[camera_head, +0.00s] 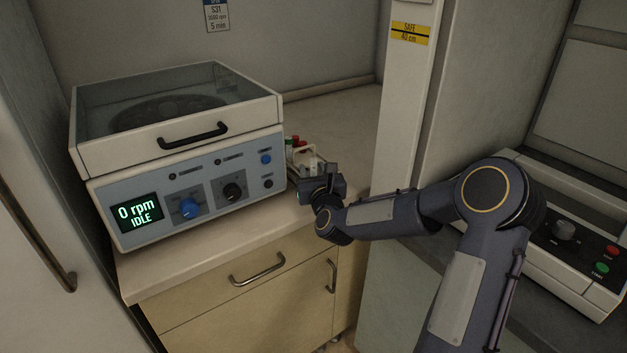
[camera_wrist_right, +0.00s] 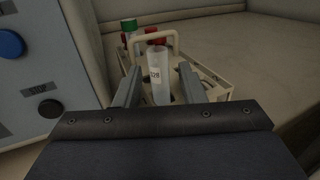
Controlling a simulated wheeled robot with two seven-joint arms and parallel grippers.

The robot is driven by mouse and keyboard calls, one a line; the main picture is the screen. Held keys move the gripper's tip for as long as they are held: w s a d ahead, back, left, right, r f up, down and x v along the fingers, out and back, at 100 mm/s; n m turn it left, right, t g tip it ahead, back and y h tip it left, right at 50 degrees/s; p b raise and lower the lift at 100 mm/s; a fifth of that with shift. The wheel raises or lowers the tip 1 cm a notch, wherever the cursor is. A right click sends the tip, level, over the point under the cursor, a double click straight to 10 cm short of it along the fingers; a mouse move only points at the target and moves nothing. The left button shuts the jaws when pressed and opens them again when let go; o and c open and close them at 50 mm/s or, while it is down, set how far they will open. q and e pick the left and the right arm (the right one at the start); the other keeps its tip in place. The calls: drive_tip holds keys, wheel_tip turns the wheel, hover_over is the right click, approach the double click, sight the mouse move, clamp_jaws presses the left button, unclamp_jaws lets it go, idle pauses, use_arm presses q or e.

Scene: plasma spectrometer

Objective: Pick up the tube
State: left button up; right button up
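A pale translucent tube (camera_wrist_right: 159,78) with a small dark-lettered label stands upright in a beige rack (camera_wrist_right: 216,78) with a carrying handle. In the right wrist view my right gripper (camera_wrist_right: 158,82) is open, with one finger on each side of the tube and a visible gap at both sides. The tube's lower end is hidden in the rack. In the head view the right gripper (camera_head: 318,180) is at the rack, which is partly hidden behind it. My left gripper is not in view.
A green-capped tube (camera_wrist_right: 128,30) and red caps (camera_wrist_right: 154,34) show behind the tube, close to the rack's handle. A centrifuge (camera_head: 185,150) reading 0 rpm IDLE stands just left of the rack. A wall post (camera_head: 398,100) rises to the right. Bare counter lies behind.

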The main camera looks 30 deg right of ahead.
drive_tip(key=shift+c, duration=0.5)
clamp_jaws()
